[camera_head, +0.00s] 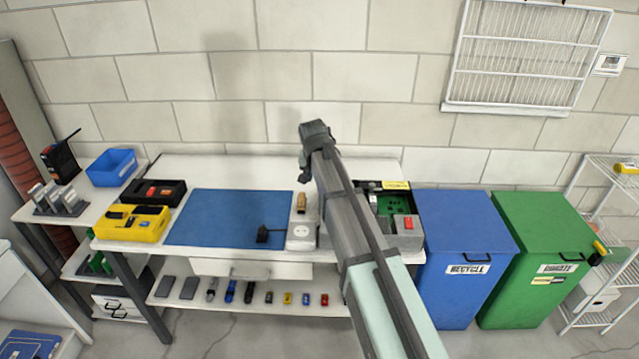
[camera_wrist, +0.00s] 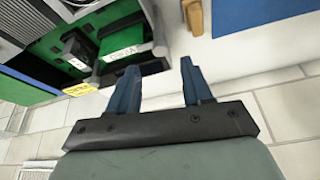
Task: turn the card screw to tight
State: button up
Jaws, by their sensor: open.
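An open computer case (camera_head: 415,212) with a green board inside stands at the right end of the workbench, partly hidden behind my arm. In the wrist view the case's green interior (camera_wrist: 45,50) fills the upper left, with a green card (camera_wrist: 122,40) bearing a white label and a dark card or bracket beside it. I cannot make out the card screw for certain. My gripper (camera_wrist: 160,85) is open and empty, its two blue-grey fingers apart over the white bench top beside the case.
A tan wooden-handled item (camera_head: 301,203) lies left of my arm, near a white socket box (camera_head: 301,237) and a blue mat (camera_head: 215,218). A yellow case (camera_head: 132,223) stands further left. Blue (camera_head: 462,255) and green (camera_head: 540,255) bins stand right of the bench.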

jog(key=v, duration=0.8)
jog(key=shift+f, duration=0.1)
jog(key=s+a+f+m+g, duration=0.3)
jog(key=s+f+m+g, duration=0.25)
jog(key=s+f, duration=1.05)
jog(key=s+d+f+n+g, duration=0.1)
jog(key=s+d+f, duration=0.35)
jog(key=f, duration=0.45)
jog(key=s+d+f+n+g, duration=0.1)
jog(key=s+d+f, duration=0.35)
jog(key=f, duration=0.45)
jog(key=s+d+f+n+g, duration=0.1)
jog(key=s+d+f+n, duration=0.1)
jog(key=s+d+f, duration=0.5)
jog(key=s+d+f+n+g, duration=0.1)
jog(key=s+d+f, duration=0.3)
jog(key=s+f, duration=0.4)
jog(key=s+d+f+n+g, duration=0.2)
jog(key=s+d+f, duration=0.2)
jog(key=s+f, duration=0.4)
jog(key=s, duration=0.7)
jog(key=shift+y, duration=0.3)
jog(key=shift+d+n, duration=0.1)
jog(key=shift+n, duration=0.15)
